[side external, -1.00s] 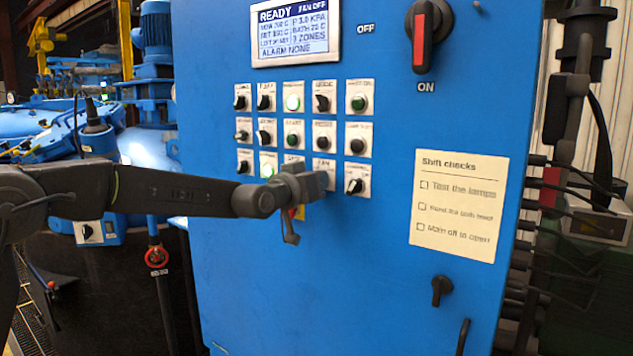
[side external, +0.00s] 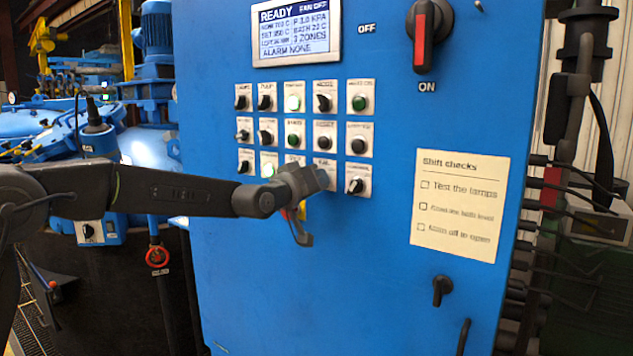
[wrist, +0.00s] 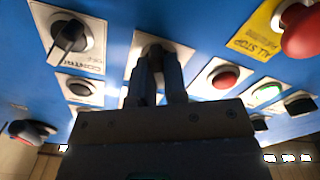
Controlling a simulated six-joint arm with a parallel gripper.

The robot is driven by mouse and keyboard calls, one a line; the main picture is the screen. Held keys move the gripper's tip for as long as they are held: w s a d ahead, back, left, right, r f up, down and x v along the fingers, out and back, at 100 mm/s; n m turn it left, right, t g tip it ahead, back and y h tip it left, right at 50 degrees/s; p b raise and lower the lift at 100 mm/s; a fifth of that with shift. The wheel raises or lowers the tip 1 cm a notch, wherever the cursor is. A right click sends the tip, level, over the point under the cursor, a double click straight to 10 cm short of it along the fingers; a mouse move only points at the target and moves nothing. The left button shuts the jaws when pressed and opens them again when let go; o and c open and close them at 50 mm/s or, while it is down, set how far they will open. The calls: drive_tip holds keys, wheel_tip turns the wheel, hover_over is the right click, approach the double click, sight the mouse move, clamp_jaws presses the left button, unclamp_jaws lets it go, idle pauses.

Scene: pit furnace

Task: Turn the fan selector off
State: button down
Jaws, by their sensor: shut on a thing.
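The fan selector's pale plate (side external: 324,164) is in the bottom row of the blue control panel, with its label partly visible. In the side view its knob is hidden by my gripper (side external: 318,181), which is up against the panel. In the wrist view the two fingers (wrist: 157,88) are closed around the dark selector knob (wrist: 152,50) in front of its plate, and most of the knob is covered. The display (side external: 296,32) above reads READY and FAN OFF.
Other selectors and buttons crowd around, including a black selector (wrist: 70,36) beside the fan plate. A red stop button (wrist: 305,28) on a yellow plate is close by. A large main switch (side external: 428,38) is at upper right.

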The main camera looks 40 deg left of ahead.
drive_tip(key=c, duration=1.2)
unclamp_jaws()
drive_tip(key=shift+o, duration=0.2)
drive_tip(key=s, duration=1.3)
drive_tip(key=shift+s, duration=0.4)
drive_tip(key=shift+s, duration=0.1)
drive_tip(key=s+f+m+g, duration=0.2)
drive_tip(key=s+f+g, duration=0.2)
drive_tip(key=s, duration=0.5)
drive_tip(key=s+a+f+m+g, duration=0.1)
drive_tip(key=s+f+g, duration=0.3)
drive_tip(key=s, duration=0.5)
drive_tip(key=s+a+f+m+g, duration=0.1)
drive_tip(key=s+f+m+g, duration=0.2)
drive_tip(key=s+f, duration=0.4)
drive_tip(key=s+g, duration=0.1)
drive_tip(key=s, duration=0.1)
drive_tip(key=shift+s, duration=0.4)
